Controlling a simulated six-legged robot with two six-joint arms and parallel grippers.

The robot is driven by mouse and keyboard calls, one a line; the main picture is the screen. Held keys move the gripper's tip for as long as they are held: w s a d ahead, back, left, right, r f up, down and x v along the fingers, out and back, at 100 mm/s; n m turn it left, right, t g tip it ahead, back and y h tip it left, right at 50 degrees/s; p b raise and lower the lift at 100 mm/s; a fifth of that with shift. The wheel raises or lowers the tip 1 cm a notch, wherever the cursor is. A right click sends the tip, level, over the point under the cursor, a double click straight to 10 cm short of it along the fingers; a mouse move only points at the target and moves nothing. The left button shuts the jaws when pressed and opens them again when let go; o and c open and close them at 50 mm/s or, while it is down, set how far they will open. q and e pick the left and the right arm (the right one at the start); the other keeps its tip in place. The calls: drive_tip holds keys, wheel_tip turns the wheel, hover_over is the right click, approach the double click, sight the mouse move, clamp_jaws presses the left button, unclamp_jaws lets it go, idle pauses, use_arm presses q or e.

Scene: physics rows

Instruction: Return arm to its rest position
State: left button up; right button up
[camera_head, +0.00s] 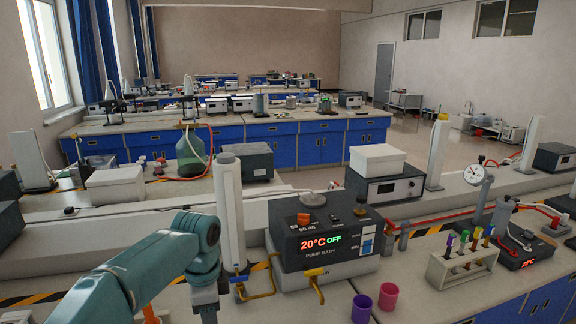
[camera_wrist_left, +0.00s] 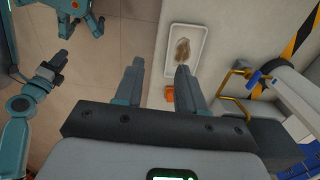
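My left arm (camera_head: 150,265), teal, comes in from the lower left of the head view, bends at an elbow and points down at the bench. Its gripper shows in the left wrist view (camera_wrist_left: 160,68) with two dark fingers apart and nothing between them. An orange object (camera_wrist_left: 170,94) lies below, beyond the fingers; I cannot tell what it is. At the left of the wrist view another teal arm-like part of mine ends in dark jaws (camera_wrist_left: 52,68), probably my right gripper; its opening is unclear. My right arm is not in the head view.
Two cups, purple (camera_head: 361,308) and pink (camera_head: 388,296), stand in front. A tube rack (camera_head: 462,264) is at right. A white tray (camera_wrist_left: 200,52) lies on the bench.

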use_arm(q)
drive_tip(key=s+d+f+n+h, duration=0.1)
drive_tip(key=s+d+f+n, duration=0.2)
drive_tip(key=f, duration=0.9)
drive_tip(key=s+d+f+n+h, duration=0.15)
drive_tip(key=s+f+n, duration=0.3)
drive_tip(key=f, duration=0.65)
drive_tip(key=s+f+n, duration=0.5)
drive_tip(key=s, duration=0.5)
drive_tip(key=s+f+n+h, duration=0.1)
drive_tip(key=s+f+n, duration=0.3)
drive_tip(key=s, duration=0.6)
drive_tip(key=shift+f+n, duration=0.35)
drive_tip(key=shift+s+h, duration=0.2)
drive_tip(key=shift+h, duration=0.05)
drive_tip(key=shift+w+a, duration=0.1)
